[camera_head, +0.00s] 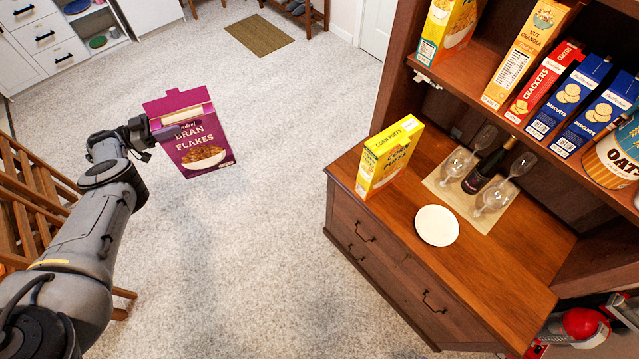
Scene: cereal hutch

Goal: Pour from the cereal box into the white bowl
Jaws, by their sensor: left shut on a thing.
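A purple bran flakes box (195,140) is held in the air over the carpet, left of the hutch. Its top flaps stand open and it is close to upright, slightly tilted. My left gripper (148,132) is shut on the left side of this box; its fingertips are partly hidden. My right gripper is not in view.
The wooden hutch counter (500,268) also holds a mat with a dark bottle (485,172) and several glasses. Shelves above hold several boxes, including crackers (543,82). A slatted wooden chair (30,200) stands at left. Carpet between is clear.

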